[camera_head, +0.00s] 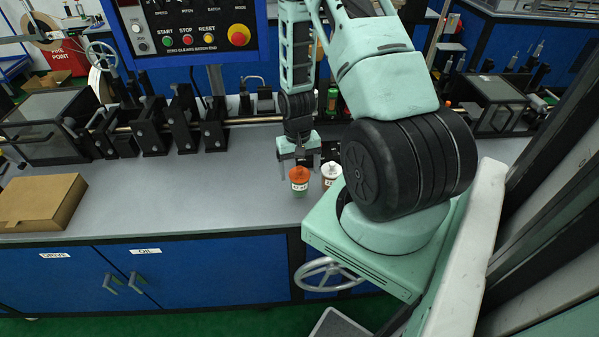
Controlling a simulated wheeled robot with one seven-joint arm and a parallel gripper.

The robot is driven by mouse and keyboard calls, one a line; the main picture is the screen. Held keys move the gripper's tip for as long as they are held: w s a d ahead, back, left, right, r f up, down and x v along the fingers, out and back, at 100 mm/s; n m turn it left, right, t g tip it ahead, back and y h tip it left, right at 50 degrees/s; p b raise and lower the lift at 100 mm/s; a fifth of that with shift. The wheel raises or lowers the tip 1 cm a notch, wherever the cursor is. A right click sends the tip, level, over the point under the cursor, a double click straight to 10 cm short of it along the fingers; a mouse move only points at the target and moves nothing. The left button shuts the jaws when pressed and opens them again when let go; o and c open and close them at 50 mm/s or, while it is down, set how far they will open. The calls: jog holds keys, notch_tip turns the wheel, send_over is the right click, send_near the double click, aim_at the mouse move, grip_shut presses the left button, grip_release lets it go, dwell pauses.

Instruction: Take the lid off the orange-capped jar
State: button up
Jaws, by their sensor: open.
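The orange-capped jar (299,181) stands upright on the grey bench top near its front edge. It has an orange lid with a small knob and a pale label. My gripper (300,172) points down over the jar from behind, with its fingers close to the lid. The view does not show clearly whether the fingers touch the lid. The gripper is open and holds nothing that I can see.
A white-capped jar (331,174) stands close to the right of the orange-capped one. My own arm hides the bench to the right. A cardboard box (42,203) lies at the left. Black machine blocks (183,120) and a control panel (190,28) stand behind. The bench between is clear.

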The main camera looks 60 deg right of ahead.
jog(key=c, duration=1.1)
jog(key=shift+o, duration=0.2)
